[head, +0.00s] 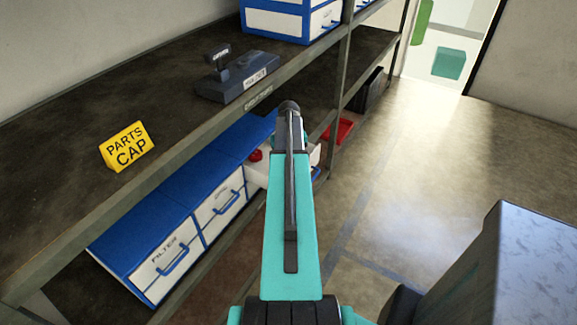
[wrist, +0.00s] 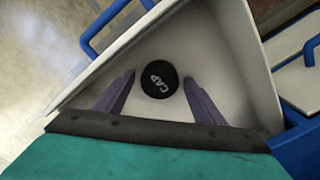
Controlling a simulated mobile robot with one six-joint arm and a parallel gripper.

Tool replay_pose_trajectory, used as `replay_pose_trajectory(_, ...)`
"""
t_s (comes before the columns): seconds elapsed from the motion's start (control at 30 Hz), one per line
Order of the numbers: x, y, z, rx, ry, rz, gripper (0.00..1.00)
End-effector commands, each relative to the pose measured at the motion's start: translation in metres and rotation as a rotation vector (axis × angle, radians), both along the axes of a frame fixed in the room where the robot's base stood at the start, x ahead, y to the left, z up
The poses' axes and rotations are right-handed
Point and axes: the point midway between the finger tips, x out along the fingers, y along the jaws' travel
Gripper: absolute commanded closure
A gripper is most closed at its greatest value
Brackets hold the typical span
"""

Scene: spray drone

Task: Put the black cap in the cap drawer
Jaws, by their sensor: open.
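The black cap (wrist: 158,79), round with white letters CAP, lies inside a pulled-out white drawer (wrist: 222,45). In the wrist view my gripper (wrist: 159,84) is open, with one finger on each side of the cap. A gap shows between each finger and the cap, so it is not gripped. In the head view the open drawer (head: 257,174) shows on the lower shelf, partly behind my arm. The cap and my fingers are hidden there. The drawer's label cannot be seen.
Blue boxes with closed drawers, one labelled FILTER (head: 165,262), stand left of the open drawer. A yellow PARTS CAP sign (head: 127,147) and a dark stand (head: 237,78) are on the shelf above. A red tray (head: 340,131) lies beyond.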

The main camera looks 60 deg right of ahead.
Motion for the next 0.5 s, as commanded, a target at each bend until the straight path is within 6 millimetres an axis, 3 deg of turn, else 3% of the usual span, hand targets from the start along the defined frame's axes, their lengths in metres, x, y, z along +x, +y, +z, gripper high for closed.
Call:
replay_pose_trajectory(0.27, 0.0, 0.0, 0.016, -0.001, -0.001, 0.0, 0.37)
replay_pose_trajectory(0.5, 0.001, 0.0, 0.041, -0.002, -0.001, 0.001, 0.37)
